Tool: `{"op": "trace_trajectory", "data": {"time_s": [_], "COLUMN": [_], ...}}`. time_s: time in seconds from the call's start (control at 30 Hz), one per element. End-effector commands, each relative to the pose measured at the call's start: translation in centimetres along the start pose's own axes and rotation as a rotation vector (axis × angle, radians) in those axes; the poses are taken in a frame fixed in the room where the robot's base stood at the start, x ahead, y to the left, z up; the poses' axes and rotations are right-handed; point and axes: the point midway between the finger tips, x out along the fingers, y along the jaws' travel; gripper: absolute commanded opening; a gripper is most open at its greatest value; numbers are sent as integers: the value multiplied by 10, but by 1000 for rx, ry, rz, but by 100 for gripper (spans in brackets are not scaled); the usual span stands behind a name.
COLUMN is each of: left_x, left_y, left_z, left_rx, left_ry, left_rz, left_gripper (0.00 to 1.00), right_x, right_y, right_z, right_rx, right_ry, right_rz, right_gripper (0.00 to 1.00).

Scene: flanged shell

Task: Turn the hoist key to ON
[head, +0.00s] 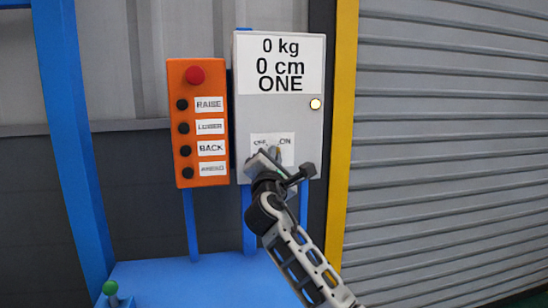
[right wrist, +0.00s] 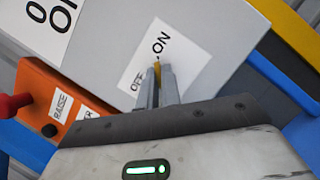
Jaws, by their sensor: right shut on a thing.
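The hoist key (right wrist: 157,72) is a small brass-yellow piece at the white OFF/ON label (head: 287,143) on the lower part of the grey display box (head: 243,105). My right gripper (head: 272,157) is at the label, and in the right wrist view its fingers (right wrist: 163,85) are shut on the key. The fingers hide most of the key. Its visible end lies between the words OFF and ON, but I cannot tell its exact angle. The box reads 0 kg, 0 cm, ONE. A small pale round lamp (head: 315,104) is on its right side. My left gripper is not in view.
An orange button box (head: 194,150) with a red knob (head: 195,75) and several black buttons stands close on the left. A blue post (head: 75,130) is further left, a yellow post (head: 343,130) to the right. A green-topped knob (head: 110,288) is at lower left.

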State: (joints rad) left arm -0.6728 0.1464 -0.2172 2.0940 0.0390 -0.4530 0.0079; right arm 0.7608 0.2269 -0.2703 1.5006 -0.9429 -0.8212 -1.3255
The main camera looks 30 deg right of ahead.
Motion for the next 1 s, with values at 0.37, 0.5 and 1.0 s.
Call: {"op": "trace_trajectory", "data": {"time_s": [0.37, 0.5, 1.0], "left_x": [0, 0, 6], "left_y": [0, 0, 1], "left_z": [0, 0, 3], "left_rx": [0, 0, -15], "left_ry": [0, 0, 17], "left_rz": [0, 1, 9], "left_gripper": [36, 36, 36], "right_x": [1, -5, -112], "right_y": [1, 0, -1], "right_z": [2, 0, -1], "right_rx": [0, -1, 3], "right_ry": [-2, -1, 1], "right_rz": [2, 3, 3], "right_gripper": [27, 27, 27]}}
